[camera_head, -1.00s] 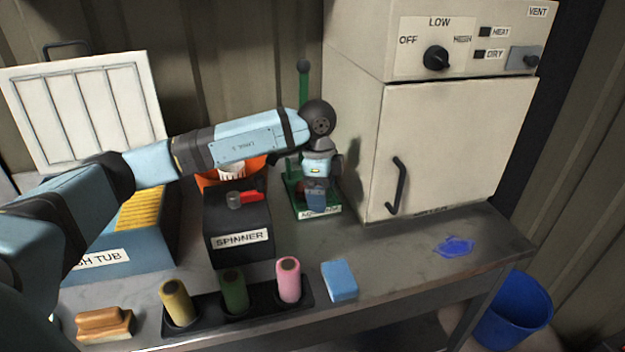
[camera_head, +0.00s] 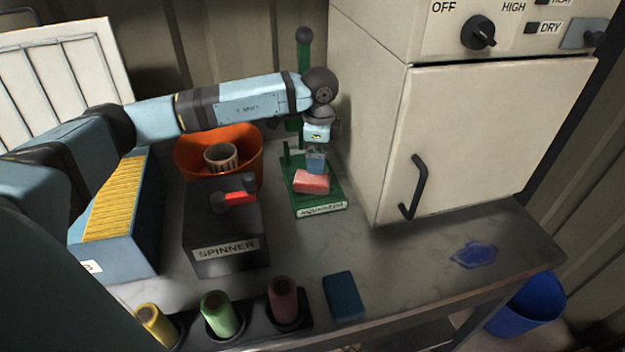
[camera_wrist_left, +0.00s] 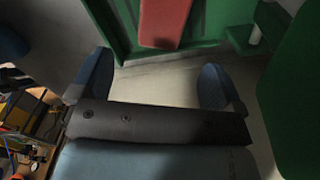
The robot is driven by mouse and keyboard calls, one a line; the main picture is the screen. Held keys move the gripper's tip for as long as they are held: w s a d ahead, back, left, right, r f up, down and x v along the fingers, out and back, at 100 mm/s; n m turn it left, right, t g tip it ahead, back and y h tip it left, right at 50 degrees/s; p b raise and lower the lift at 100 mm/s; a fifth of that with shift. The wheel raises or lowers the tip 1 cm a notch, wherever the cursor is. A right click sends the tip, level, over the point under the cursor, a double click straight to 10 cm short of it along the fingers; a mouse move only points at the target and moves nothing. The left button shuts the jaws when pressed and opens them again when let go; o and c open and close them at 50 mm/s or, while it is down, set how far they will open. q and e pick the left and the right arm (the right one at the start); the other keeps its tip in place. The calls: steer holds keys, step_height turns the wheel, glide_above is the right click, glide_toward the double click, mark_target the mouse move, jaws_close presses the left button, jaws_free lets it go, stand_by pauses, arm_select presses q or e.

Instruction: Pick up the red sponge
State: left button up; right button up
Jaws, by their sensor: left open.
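The red sponge (camera_head: 311,181) lies on a green labelled stand (camera_head: 332,201) in the head view, left of the beige cabinet. My left gripper (camera_head: 316,168) is just behind and above the sponge there, pointing down. In the left wrist view the sponge (camera_wrist_left: 164,20) shows at the top, beyond the fingertips and cut off by the frame edge. The left gripper (camera_wrist_left: 155,82) is open, with nothing between its two fingers. My right gripper is in neither view.
The spinner box (camera_head: 226,225) and orange tub (camera_head: 218,150) stand left of the stand. The beige cabinet (camera_head: 460,140) rises close on the right. A blue sponge (camera_head: 343,296) and several coloured rollers (camera_head: 216,312) sit at the front edge. The bench right of the blue sponge is mostly clear.

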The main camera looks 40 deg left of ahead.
mark_target(316, 178)
arm_select(q)
step_height(316, 178, down, 3)
steer(key=shift+f, duration=0.1)
steer(key=f, duration=0.5)
steer(key=shift+a+p, duration=0.25)
steer(key=shift+p, duration=0.1)
steer(key=c, duration=1)
step_height(316, 178, up, 10)
steer(key=shift+b, duration=0.3)
steer(key=o, duration=0.3)
steer(key=shift+c, duration=1.2)
steer(key=shift+s, duration=0.1)
